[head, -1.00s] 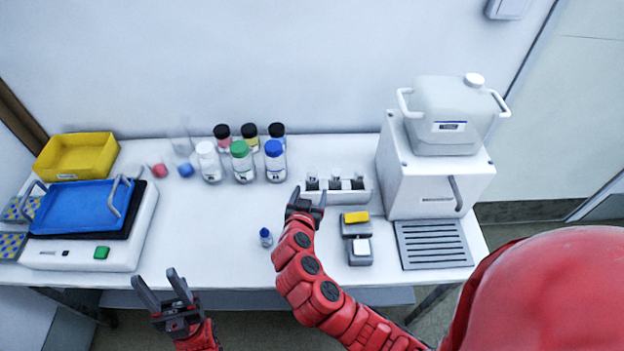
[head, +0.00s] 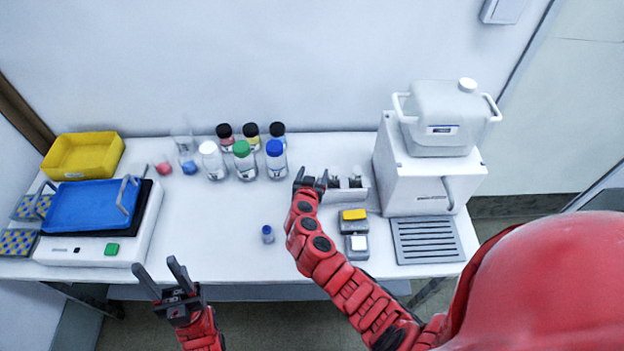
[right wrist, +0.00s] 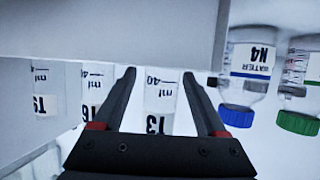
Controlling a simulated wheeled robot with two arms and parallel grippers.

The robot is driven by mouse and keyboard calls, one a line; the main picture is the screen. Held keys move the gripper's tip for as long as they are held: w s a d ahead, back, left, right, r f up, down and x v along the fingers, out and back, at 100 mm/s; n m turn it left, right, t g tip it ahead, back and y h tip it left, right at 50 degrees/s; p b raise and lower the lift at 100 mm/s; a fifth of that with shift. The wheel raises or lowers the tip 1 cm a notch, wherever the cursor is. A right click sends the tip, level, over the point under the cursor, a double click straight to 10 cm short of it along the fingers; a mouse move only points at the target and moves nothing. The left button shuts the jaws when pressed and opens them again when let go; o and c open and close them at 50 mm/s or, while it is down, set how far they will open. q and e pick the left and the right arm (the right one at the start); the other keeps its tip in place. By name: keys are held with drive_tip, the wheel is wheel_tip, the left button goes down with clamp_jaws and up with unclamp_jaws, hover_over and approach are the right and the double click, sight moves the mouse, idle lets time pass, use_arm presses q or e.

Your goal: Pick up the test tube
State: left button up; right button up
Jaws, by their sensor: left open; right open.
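No contact with the tube can be seen. My left gripper (head: 158,270) is open and empty in front of the bench's front edge.
Capped bottles (head: 245,160) stand left of the rack. A small blue-capped vial (head: 267,234) stands alone near the front. A yellow-topped block (head: 353,215) and a white machine (head: 428,170) are to the right. A blue tray (head: 85,207) and yellow bin (head: 83,156) are at left.

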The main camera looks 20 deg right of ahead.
drive_tip(key=shift+w+d+f, duration=0.1)
drive_tip(key=shift+w, duration=0.1)
clamp_jaws()
idle(0.3)
